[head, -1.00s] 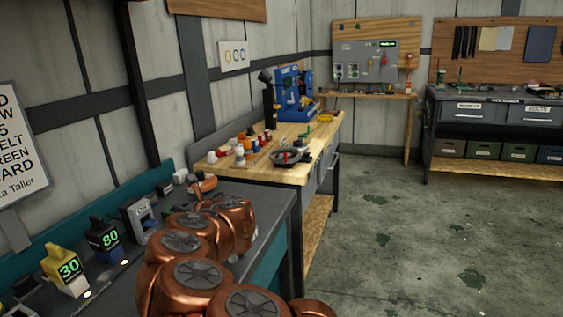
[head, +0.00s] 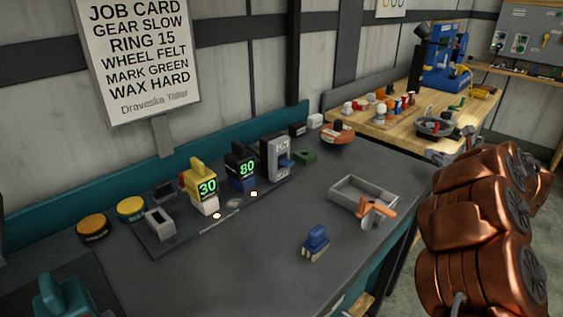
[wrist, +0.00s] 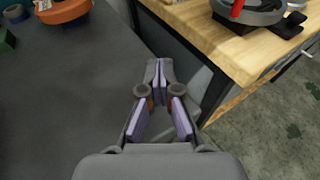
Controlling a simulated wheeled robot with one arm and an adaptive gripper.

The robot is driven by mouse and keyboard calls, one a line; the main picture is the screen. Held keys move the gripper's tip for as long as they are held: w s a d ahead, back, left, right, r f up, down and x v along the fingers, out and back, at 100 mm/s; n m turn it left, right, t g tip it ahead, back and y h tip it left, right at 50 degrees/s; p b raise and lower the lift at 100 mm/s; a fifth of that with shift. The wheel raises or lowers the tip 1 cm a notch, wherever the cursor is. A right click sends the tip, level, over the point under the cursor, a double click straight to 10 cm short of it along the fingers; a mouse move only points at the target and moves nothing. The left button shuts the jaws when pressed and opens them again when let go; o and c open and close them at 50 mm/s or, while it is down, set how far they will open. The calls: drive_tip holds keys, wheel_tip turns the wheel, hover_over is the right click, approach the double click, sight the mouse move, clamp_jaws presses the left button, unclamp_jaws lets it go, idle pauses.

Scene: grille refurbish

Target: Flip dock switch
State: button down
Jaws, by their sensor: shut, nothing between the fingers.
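A dark dock strip (head: 165,240) lies on the grey bench and holds a yellow unit reading 30 (head: 201,184) and a black and blue unit reading 80 (head: 242,168). At its right end stands a grey box with a blue lever-like part (head: 275,157). A small light-grey piece (head: 234,203) sits on the strip between two lit spots. I cannot tell for sure which part is the dock switch. My gripper (wrist: 160,78) is shut and empty in the wrist view, over the bench's right edge, well right of the dock.
A grey tray (head: 343,188) with an orange-handled tool (head: 376,208) and a blue brush-like block (head: 316,240) lie on the bench. Yellow and orange round buttons (head: 131,208) are left of the dock. An orange round thing (head: 338,134) stands behind. The bench middle is clear.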

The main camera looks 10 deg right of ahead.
drive_tip(key=shift+d+b+v, duration=0.1)
drive_tip(key=shift+b+v, duration=0.05)
drive_tip(key=shift+v, duration=0.5)
drive_tip(key=shift+d+b+v, duration=0.15)
drive_tip(key=shift+v, duration=0.5)
drive_tip(key=b+v, duration=0.1)
drive_tip(key=v, duration=0.3)
